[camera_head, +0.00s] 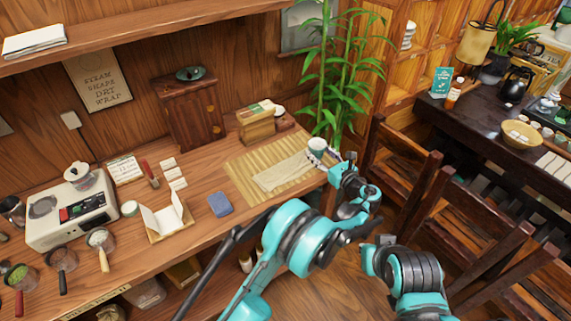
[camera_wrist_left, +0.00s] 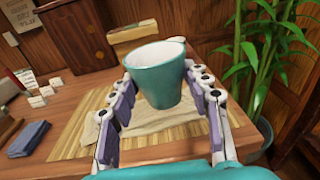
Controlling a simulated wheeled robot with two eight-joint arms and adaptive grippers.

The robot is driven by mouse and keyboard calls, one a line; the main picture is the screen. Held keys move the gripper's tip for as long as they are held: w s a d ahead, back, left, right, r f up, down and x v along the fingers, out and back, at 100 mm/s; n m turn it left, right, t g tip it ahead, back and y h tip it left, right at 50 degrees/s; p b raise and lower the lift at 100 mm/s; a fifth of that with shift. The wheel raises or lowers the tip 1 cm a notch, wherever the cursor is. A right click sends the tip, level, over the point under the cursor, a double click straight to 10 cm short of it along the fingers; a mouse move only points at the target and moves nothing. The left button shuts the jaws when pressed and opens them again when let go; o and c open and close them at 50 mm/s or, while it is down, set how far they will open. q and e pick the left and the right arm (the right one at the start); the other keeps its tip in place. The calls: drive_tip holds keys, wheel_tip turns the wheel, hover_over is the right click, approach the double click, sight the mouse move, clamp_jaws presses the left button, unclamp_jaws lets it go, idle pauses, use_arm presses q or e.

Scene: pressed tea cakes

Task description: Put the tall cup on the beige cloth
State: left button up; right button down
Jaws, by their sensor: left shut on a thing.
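A tall teal cup (camera_head: 317,146) with a white inside is held upright between the fingers of my left gripper (camera_head: 326,158). In the left wrist view the fingers press on both sides of the cup (camera_wrist_left: 157,82). The beige cloth (camera_head: 279,174) lies flat on a striped bamboo mat (camera_head: 240,179). In the head view the cup is just right of the cloth's right end. In the left wrist view the cloth (camera_wrist_left: 175,133) shows behind and below the cup; the gap between them is hard to judge. Part of my right arm shows, but its gripper does not.
A wooden box (camera_head: 256,127) stands behind the mat, with a small wooden cabinet (camera_head: 188,107) to its left. A tall green plant (camera_head: 335,85) rises behind the cup. A blue folded cloth (camera_head: 220,204) lies left of the mat. Wooden chairs (camera_head: 400,165) stand at the right.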

use_arm(q)
drive_tip(key=b, duration=0.3)
hover_over(291, 173)
wheel_tip(291, 173, down, 6)
drive_tip(key=shift+s+a+f, duration=0.1)
wheel_tip(291, 173, down, 4)
drive_tip(key=shift+f+b, duration=0.1)
drive_tip(key=shift+b, duration=0.65)
drive_tip(key=shift+c, duration=0.8)
drive_tip(key=shift+s+f+b, duration=0.1)
drive_tip(key=shift+f+b, duration=0.4)
drive_tip(key=shift+b, duration=0.1)
clamp_jaws()
drive_tip(key=o, duration=1.2)
unclamp_jaws()
drive_tip(key=shift+c, duration=0.2)
drive_tip(key=o, duration=0.3)
drive_tip(key=shift+r, duration=0.15)
